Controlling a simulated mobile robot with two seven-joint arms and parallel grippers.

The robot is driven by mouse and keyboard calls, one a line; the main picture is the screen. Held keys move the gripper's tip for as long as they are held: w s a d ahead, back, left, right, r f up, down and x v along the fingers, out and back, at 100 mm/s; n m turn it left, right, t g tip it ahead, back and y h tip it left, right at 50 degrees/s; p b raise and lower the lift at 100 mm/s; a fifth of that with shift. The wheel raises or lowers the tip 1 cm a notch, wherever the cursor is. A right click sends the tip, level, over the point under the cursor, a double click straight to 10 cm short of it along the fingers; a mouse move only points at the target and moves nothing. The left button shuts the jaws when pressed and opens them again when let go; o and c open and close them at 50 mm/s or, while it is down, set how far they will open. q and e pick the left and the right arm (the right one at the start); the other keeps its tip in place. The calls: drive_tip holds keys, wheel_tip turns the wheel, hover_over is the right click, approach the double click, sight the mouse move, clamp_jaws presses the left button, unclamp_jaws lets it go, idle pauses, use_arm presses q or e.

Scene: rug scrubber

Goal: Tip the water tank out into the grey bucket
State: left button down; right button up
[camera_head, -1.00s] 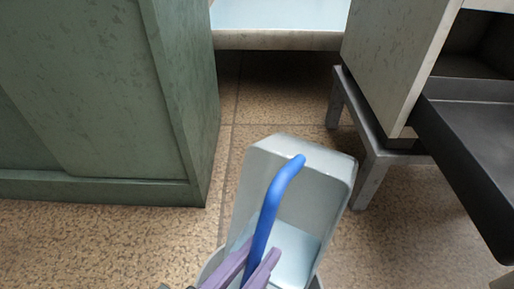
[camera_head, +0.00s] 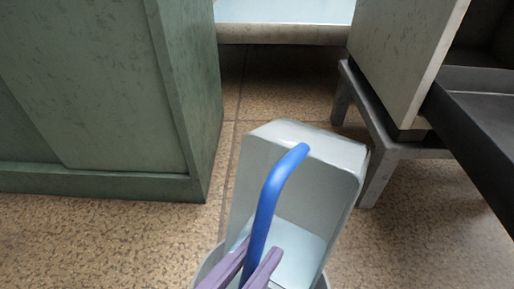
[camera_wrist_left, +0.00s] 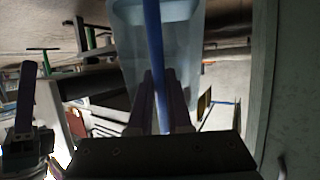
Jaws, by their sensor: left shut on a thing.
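The water tank (camera_head: 345,170) is a pale grey, partly see-through box with a blue bar handle (camera_head: 268,200). It is tilted, and its open hollow side shows in the head view. My left gripper (camera_head: 260,249) has purple fingers shut on the blue handle. In the left wrist view the fingers (camera_wrist_left: 157,85) grip the handle, with the tank (camera_wrist_left: 185,35) beyond them. Part of a round, pale grey bucket rim (camera_head: 207,268) shows below the tank at the bottom edge. The tank and my gripper hide most of the bucket. No flowing water can be made out.
A green cabinet (camera_head: 105,90) stands at the left. A pale cabinet (camera_head: 405,60) on a grey metal stand (camera_head: 375,175) is at the right, with a dark open tray (camera_head: 485,120) sticking out. Speckled tile floor (camera_head: 285,90) lies clear between them.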

use_arm(q)
drive_tip(key=shift+s+a+f+t+b, duration=0.15)
drive_tip(key=shift+s+f+t+b, duration=0.15)
drive_tip(key=shift+b, duration=0.55)
drive_tip(key=shift+s+a+f+t+h+b, duration=0.2)
drive_tip(key=shift+s+f+t+h+b, duration=0.1)
drive_tip(key=shift+b, duration=0.25)
drive_tip(key=shift+s+a+f+t+h, duration=0.15)
drive_tip(key=shift+s+a+t+h, duration=0.15)
drive_tip(key=shift+t, duration=0.2)
drive_tip(key=shift+s+f, duration=0.15)
drive_tip(key=shift+s, duration=0.15)
drive_tip(key=shift+s+a+t+h, duration=0.2)
drive_tip(key=shift+t+h, duration=0.1)
drive_tip(key=shift+t, duration=0.2)
drive_tip(key=shift+s+a+f+t+h, duration=0.35)
drive_tip(key=shift+s+f+t+h, duration=0.25)
drive_tip(key=shift+t, duration=0.3)
drive_tip(key=shift+s+a, duration=0.1)
drive_tip(key=shift+s, duration=0.05)
